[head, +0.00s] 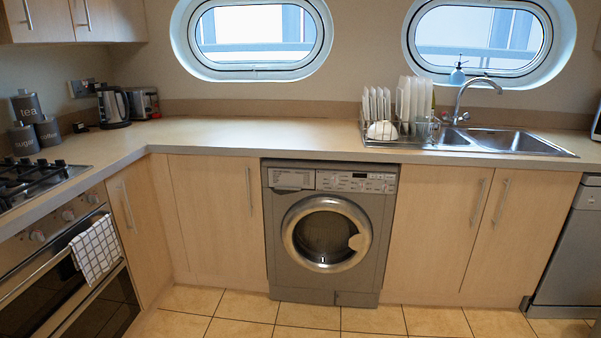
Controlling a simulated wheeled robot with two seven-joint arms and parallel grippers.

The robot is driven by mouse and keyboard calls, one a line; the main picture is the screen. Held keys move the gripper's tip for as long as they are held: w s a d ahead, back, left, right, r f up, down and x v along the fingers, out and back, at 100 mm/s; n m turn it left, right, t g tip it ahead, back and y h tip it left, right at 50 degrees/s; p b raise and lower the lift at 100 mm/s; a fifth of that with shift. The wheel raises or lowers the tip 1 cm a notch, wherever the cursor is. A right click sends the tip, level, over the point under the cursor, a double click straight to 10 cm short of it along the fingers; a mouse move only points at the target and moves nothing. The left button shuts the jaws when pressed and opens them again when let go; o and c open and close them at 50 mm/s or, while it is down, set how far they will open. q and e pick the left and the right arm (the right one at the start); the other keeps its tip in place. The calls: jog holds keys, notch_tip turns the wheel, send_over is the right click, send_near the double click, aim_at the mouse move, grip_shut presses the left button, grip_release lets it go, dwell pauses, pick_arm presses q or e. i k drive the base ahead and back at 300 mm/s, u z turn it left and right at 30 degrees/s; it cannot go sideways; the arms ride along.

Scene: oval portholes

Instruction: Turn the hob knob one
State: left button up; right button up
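The hob (30,183) with black pan supports is set in the worktop at the left edge, partly cut off by the frame. Below it, the oven front carries a row of round knobs: one knob (37,236) at left, one knob (68,215) in the middle and one knob (93,198) at right. I cannot tell which of them is knob one, nor read their markings. Neither of my grippers shows in the head view.
A checked towel (96,250) hangs on the oven handle below the knobs. Canisters (24,138), a kettle (113,106) and a toaster (144,103) stand on the worktop (240,136). A washing machine (328,231) is under the counter. The tiled floor (240,315) in front looks clear.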

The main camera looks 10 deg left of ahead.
aim_at(59, 163)
jog(key=u, duration=0.6)
jog(key=i, duration=2.6)
jog(key=u, duration=1.05)
